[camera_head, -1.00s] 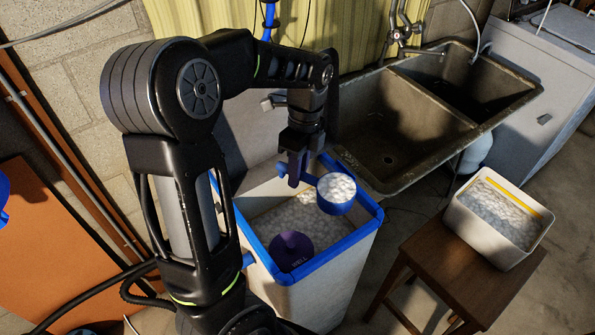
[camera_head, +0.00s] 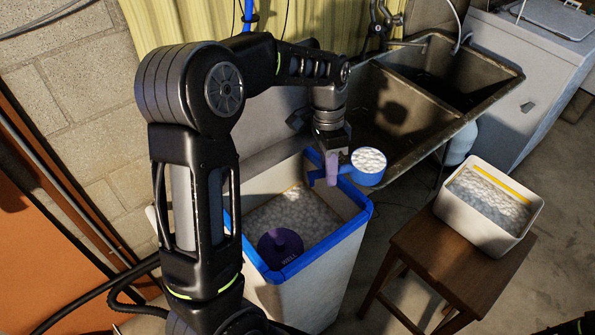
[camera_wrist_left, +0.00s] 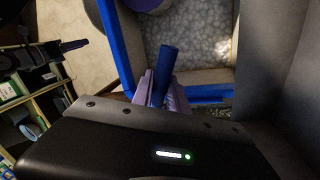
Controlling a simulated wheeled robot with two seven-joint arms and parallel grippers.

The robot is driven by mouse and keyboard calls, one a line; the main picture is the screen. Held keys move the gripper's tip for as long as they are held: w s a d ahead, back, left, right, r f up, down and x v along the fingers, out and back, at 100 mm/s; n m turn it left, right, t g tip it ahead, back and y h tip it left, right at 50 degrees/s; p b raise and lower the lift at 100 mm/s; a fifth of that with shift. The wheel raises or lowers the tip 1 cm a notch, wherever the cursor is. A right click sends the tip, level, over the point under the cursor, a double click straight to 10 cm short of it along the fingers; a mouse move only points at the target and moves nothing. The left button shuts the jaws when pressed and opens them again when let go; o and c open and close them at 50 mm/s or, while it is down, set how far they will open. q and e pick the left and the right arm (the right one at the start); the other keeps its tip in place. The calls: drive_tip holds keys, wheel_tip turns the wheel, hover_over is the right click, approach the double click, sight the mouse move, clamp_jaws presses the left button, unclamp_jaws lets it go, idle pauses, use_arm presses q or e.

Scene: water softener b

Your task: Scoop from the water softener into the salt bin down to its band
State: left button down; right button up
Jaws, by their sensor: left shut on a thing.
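The water softener (camera_head: 312,262) is a tall pale tank with a blue rim. White salt (camera_head: 298,212) and a purple lid marked WELL (camera_head: 281,247) are inside. My left gripper (camera_head: 332,172) is shut on the handle of a blue scoop (camera_head: 368,178) above the tank's right rim. The scoop's cup is level and full of white salt. In the left wrist view the blue handle (camera_wrist_left: 166,68) stands between the purple fingers; the cup is hidden. The salt bin (camera_head: 470,222) holds white salt, with its yellow band (camera_head: 503,185) showing above the salt. Purple-tipped dark parts, apparently my right gripper (camera_wrist_left: 75,45), show at left.
The salt bin stands on a wooden stool (camera_head: 420,245) right of the softener, across a floor gap. A double sink (camera_head: 410,120) is behind, and a white appliance (camera_head: 530,75) stands at the back right. A shelf (camera_wrist_left: 40,95) shows in the left wrist view.

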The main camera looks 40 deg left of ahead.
sight(370, 180)
use_arm(q)
drive_tip(key=w+d+f+n, duration=0.1)
drive_tip(key=d+n, duration=0.1)
drive_tip(key=w+d+n+t+b, duration=0.1)
drive_tip(key=w+d+n, duration=0.1)
drive_tip(key=d, duration=0.1)
drive_tip(key=w+d+f+n, duration=0.1)
drive_tip(key=w+d+n, duration=0.1)
drive_tip(key=n, duration=0.1)
drive_tip(key=shift+d+f, duration=0.2)
drive_tip(key=shift+f, duration=0.1)
drive_tip(key=shift+w+d+n+t, duration=0.3)
drive_tip(key=shift+d+n, duration=0.1)
